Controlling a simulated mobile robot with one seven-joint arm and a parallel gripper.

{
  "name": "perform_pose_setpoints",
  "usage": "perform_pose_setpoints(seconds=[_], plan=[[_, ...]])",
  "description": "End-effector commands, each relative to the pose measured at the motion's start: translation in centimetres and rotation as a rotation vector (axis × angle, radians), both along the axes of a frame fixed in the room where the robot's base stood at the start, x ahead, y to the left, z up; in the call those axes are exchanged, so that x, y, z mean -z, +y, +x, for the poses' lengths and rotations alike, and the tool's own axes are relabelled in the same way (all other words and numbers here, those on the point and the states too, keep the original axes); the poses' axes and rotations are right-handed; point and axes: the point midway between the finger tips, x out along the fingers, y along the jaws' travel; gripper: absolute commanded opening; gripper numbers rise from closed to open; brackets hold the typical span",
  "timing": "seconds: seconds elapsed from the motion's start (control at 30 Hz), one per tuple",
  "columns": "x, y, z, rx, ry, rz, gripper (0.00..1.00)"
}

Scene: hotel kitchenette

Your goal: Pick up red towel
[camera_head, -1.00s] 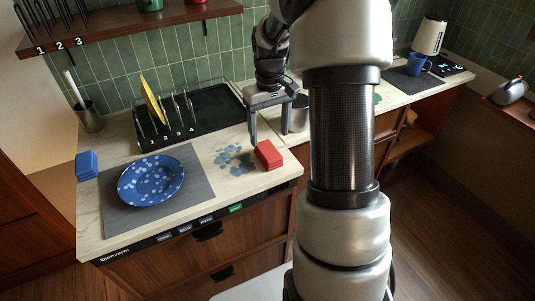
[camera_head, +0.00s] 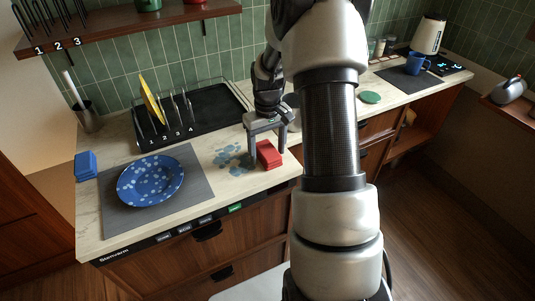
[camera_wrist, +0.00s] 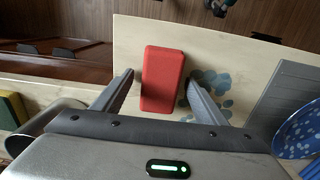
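The red towel (camera_head: 268,155) is a small folded block on the counter near its front right corner, beside a blue-grey spotted patch. In the wrist view the red towel (camera_wrist: 162,80) lies between my two fingers, with a gap on each side. My gripper (camera_head: 267,160) is open and points down over the towel, one finger on each side. In the wrist view my gripper (camera_wrist: 162,80) is open and empty. I cannot tell how high the fingertips are above the counter.
A blue speckled plate (camera_head: 150,181) sits on a grey mat (camera_head: 200,190) to the left. A blue folded block (camera_head: 87,165) lies at the left edge. A black dish rack (camera_head: 215,112) with a yellow plate (camera_head: 152,100) stands behind. The counter's front edge is close to the towel.

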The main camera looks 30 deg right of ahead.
Motion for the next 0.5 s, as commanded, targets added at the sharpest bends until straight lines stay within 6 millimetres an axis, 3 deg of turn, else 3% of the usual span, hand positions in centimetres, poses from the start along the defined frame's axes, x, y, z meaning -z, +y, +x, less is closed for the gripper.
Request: perform_pose_setpoints(seconds=[0.03,0.23,0.5], plan=[[-0.02,0.0,0.0,0.0,0.0,0.0,0.57],[-0.04,0.0,0.0,0.0,0.0,0.0,0.23],[-0.31,-0.01,0.05,0.0,-0.002,0.0,0.23]])
